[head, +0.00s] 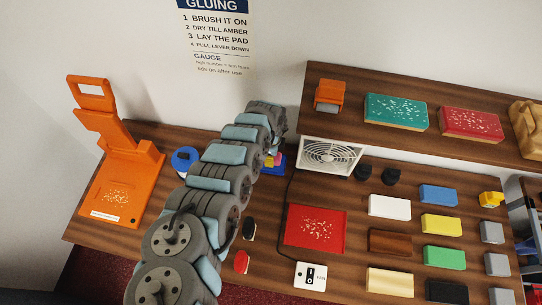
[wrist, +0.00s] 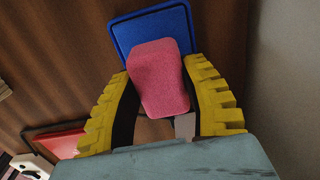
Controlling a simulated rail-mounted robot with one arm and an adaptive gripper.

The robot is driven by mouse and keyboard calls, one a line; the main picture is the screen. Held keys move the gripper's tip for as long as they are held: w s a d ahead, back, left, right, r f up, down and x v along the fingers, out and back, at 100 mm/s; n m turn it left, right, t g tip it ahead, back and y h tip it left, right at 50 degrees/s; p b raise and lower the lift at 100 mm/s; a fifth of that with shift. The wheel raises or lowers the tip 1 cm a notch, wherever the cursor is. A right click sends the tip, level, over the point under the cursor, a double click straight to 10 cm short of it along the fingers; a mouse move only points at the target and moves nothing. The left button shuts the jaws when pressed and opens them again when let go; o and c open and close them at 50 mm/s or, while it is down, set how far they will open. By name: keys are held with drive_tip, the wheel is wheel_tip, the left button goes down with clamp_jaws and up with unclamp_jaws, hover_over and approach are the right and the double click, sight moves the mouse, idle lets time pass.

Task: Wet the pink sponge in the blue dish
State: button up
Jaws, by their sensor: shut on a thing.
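The pink sponge (wrist: 160,80) is held between the yellow fingers of my gripper (wrist: 158,85) in the wrist view. The blue dish (wrist: 125,30) is square and lies beyond the sponge, which overlaps its near part in the picture. I cannot tell whether the sponge touches the dish. In the head view, the blue dish (head: 279,165) shows only partly beside my arm, with bits of my yellow gripper (head: 272,157) over it. My arm hides the rest of the dish and most of the gripper there.
An orange lever press (head: 115,185) stands at the left, with a blue round pot (head: 184,160) beside my arm. A white fan (head: 330,155), a red tray (head: 315,226) and a white switch box (head: 310,276) are right of it. Several coloured blocks fill the right side, below a wooden shelf (head: 450,145).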

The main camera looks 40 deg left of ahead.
drive_tip(key=shift+f+b, duration=0.4)
drive_tip(key=shift+f, duration=0.2)
idle(1.7)
drive_tip(key=shift+r, duration=0.1)
drive_tip(key=shift+r+p, duration=3)
drive_tip(key=shift+r, duration=0.5)
